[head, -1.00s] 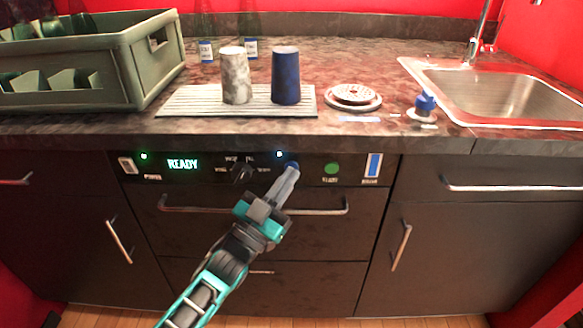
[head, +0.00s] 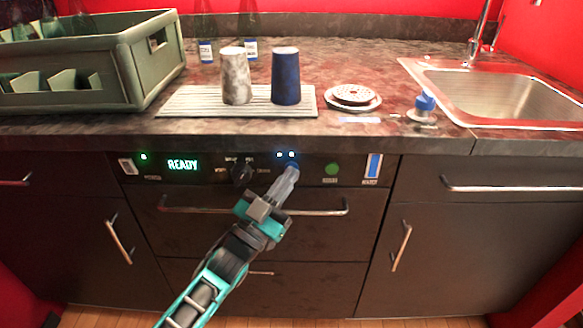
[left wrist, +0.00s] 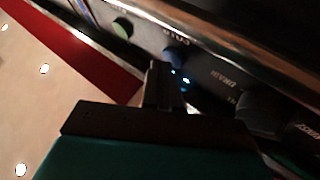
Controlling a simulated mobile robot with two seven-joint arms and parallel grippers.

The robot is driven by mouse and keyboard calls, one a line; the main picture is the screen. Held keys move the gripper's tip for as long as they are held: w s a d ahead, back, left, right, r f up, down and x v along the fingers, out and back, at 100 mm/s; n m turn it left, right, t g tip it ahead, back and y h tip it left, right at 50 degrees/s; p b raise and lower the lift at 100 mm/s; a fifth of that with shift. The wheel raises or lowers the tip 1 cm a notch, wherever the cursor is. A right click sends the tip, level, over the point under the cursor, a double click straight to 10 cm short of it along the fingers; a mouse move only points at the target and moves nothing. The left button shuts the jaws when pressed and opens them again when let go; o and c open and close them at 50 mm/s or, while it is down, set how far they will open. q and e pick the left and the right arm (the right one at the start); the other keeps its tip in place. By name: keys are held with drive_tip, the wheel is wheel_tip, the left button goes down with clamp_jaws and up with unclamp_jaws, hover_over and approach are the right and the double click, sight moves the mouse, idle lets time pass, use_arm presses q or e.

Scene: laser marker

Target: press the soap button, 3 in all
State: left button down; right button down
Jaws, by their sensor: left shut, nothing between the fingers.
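The soap button, a round blue knob-like button (head: 292,166), is on the black front panel below the counter. Two small lights are lit just above it. In the left wrist view the button (left wrist: 172,56) shows just beyond my fingertips, with two lit dots beside it. My left gripper (head: 289,174) is shut and empty, with its tips at the button and partly covering it. I cannot tell whether they touch. The shut fingers also show in the left wrist view (left wrist: 160,78). My right gripper is not in view.
A drawer handle (head: 190,210) runs below. Two cups stand on a ribbed mat (head: 190,101) above, left of a sink (head: 500,95).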

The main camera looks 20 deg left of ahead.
use_arm(q)
drive_tip(key=shift+s+d, duration=0.15)
drive_tip(key=shift+s, duration=0.5)
drive_tip(key=shift+p, duration=0.35)
drive_tip(key=s+p, duration=0.1)
drive_tip(key=s, duration=0.1)
drive_tip(key=s+d+p, duration=0.1)
drive_tip(key=s, duration=0.1)
drive_tip(key=shift+s+d, duration=0.2)
drive_tip(key=shift+s, duration=0.2)
idle(0.4)
idle(1.5)
